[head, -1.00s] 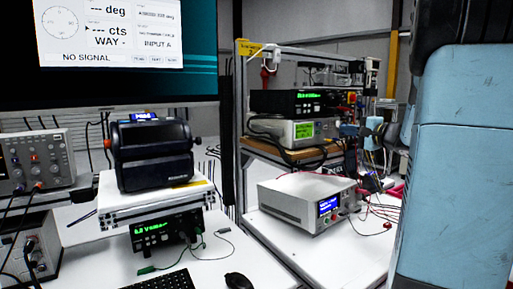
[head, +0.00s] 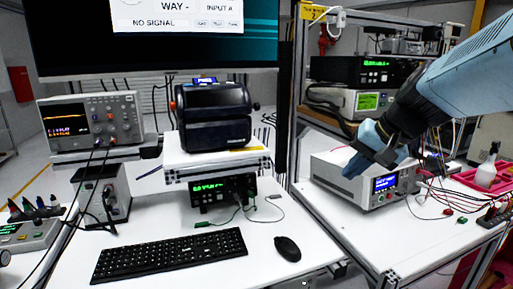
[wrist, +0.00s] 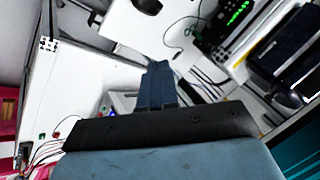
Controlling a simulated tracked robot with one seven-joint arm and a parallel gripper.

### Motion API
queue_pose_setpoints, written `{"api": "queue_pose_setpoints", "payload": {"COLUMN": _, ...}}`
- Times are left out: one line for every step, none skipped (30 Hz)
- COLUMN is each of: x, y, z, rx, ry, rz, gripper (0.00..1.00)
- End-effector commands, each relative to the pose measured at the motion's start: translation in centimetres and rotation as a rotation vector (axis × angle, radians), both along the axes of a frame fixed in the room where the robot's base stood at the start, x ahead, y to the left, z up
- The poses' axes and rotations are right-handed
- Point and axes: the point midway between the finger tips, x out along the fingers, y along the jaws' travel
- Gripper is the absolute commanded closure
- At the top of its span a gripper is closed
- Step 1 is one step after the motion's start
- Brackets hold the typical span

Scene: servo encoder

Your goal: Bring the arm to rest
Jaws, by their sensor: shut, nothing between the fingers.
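My blue arm enters the head view from the upper right and slopes down to the left. My gripper (head: 358,165) is at its end, in front of the light grey power unit (head: 345,180) with a blue display on the right bench. In the wrist view my gripper (wrist: 158,72) shows as two dark blue fingers pressed together, with nothing between them. The fingers appear above the benches; I cannot tell the exact gap to the power unit.
A monitor (head: 160,45) hangs over the left desk. A keyboard (head: 170,255) and mouse (head: 287,248) lie on the desk. An oscilloscope (head: 92,120) stands at left. Red and black leads and a spray bottle (head: 487,168) are on the right bench.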

Motion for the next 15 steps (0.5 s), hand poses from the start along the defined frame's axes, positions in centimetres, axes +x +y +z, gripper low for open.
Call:
{"api": "queue_pose_setpoints", "payload": {"x": -1.4, "y": 0.3, "z": -0.3, "rx": -0.056, "ry": -0.002, "rz": 0.033, "gripper": 1.00}}
{"api": "queue_pose_setpoints", "payload": {"x": -2.2, "y": 0.3, "z": -0.5, "rx": -0.093, "ry": -0.002, "rz": 0.049, "gripper": 1.00}}
{"api": "queue_pose_setpoints", "payload": {"x": -3.1, "y": 0.1, "z": -0.8, "rx": -0.141, "ry": -0.006, "rz": 0.067, "gripper": 1.00}}
{"api": "queue_pose_setpoints", "payload": {"x": -3.9, "y": 0.0, "z": -1.0, "rx": -0.176, "ry": -0.008, "rz": 0.082, "gripper": 1.00}}
{"api": "queue_pose_setpoints", "payload": {"x": -4.5, "y": -0.1, "z": -1.1, "rx": -0.210, "ry": -0.013, "rz": 0.096, "gripper": 1.00}}
{"api": "queue_pose_setpoints", "payload": {"x": -5.3, "y": -0.4, "z": -1.3, "rx": -0.256, "ry": -0.020, "rz": 0.114, "gripper": 1.00}}
{"api": "queue_pose_setpoints", "payload": {"x": -5.9, "y": -0.6, "z": -1.5, "rx": -0.287, "ry": -0.026, "rz": 0.126, "gripper": 1.00}}
{"api": "queue_pose_setpoints", "payload": {"x": -6.4, "y": -0.8, "z": -1.6, "rx": -0.317, "ry": -0.034, "rz": 0.137, "gripper": 1.00}}
{"api": "queue_pose_setpoints", "payload": {"x": -6.9, "y": -1.1, "z": -1.7, "rx": -0.355, "ry": -0.044, "rz": 0.152, "gripper": 1.00}}
{"api": "queue_pose_setpoints", "payload": {"x": -7.3, "y": -1.3, "z": -1.7, "rx": -0.379, "ry": -0.051, "rz": 0.160, "gripper": 1.00}}
{"api": "queue_pose_setpoints", "payload": {"x": -7.7, "y": -1.6, "z": -1.8, "rx": -0.402, "ry": -0.057, "rz": 0.170, "gripper": 1.00}}
{"api": "queue_pose_setpoints", "payload": {"x": -8.0, "y": -1.8, "z": -1.9, "rx": -0.428, "ry": -0.067, "rz": 0.179, "gripper": 1.00}}
{"api": "queue_pose_setpoints", "payload": {"x": -8.2, "y": -2.0, "z": -1.9, "rx": -0.445, "ry": -0.074, "rz": 0.184, "gripper": 1.00}}
{"api": "queue_pose_setpoints", "payload": {"x": -8.4, "y": -2.2, "z": -1.9, "rx": -0.460, "ry": -0.079, "rz": 0.189, "gripper": 1.00}}
{"api": "queue_pose_setpoints", "payload": {"x": -8.6, "y": -2.3, "z": -1.9, "rx": -0.476, "ry": -0.086, "rz": 0.195, "gripper": 1.00}}
